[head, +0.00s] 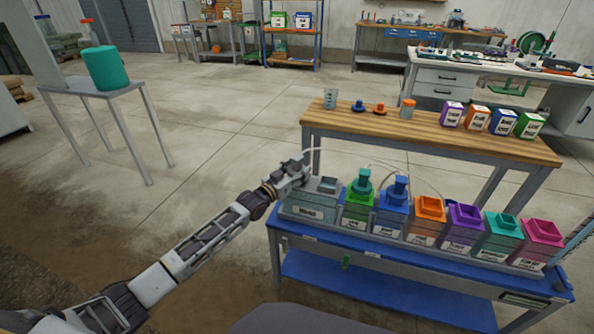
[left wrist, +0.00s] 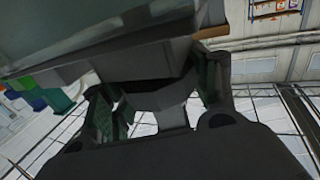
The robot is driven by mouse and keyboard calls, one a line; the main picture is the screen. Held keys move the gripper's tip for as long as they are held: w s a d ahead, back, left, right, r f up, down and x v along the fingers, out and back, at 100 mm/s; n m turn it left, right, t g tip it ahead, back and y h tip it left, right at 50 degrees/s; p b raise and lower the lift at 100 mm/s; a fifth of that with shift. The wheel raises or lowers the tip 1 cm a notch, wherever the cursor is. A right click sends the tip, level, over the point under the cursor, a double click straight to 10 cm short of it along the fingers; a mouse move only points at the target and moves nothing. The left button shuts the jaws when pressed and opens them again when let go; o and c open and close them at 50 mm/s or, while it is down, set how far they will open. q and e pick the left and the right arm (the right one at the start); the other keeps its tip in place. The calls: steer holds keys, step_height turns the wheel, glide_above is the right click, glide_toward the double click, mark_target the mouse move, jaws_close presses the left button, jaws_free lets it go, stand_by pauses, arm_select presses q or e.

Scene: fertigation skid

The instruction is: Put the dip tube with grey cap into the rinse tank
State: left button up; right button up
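The rinse tank (head: 304,212) is the grey, labelled container at the left end of the blue bench. My left gripper (head: 294,171) is right above its left part. In the left wrist view, the fingers (left wrist: 160,105) are on either side of a dark grey piece, which looks like the grey cap of the dip tube (left wrist: 158,97). A thin pale hose arcs away from the gripper in the head view. The tube below the cap is hidden, so I cannot tell whether it is inside the tank. A large grey surface fills the top left of the wrist view. My right gripper is not in view.
A green tank with a capped dip tube (head: 361,187) and a blue tank with another (head: 396,194) stand close to the right. Orange, purple, teal and pink tanks follow. A wooden shelf (head: 440,135) with small items is behind. Open floor lies left.

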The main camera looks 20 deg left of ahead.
arm_select(q)
steer(key=o, duration=0.4)
steer(key=shift+s+f, duration=0.1)
steer(key=shift+f, duration=0.55)
steer(key=shift+s+f, duration=0.1)
steer(key=shift+s, duration=0.1)
steer(key=shift+s+a+r, duration=0.2)
steer(key=shift+s+a, duration=0.05)
steer(key=shift+s, duration=0.3)
steer(key=shift+s+a+r, duration=0.15)
steer(key=shift+s+a, duration=0.1)
steer(key=shift+s, duration=0.25)
steer(key=v, duration=0.9)
steer(key=shift+r, duration=0.35)
steer(key=shift+a, duration=0.15)
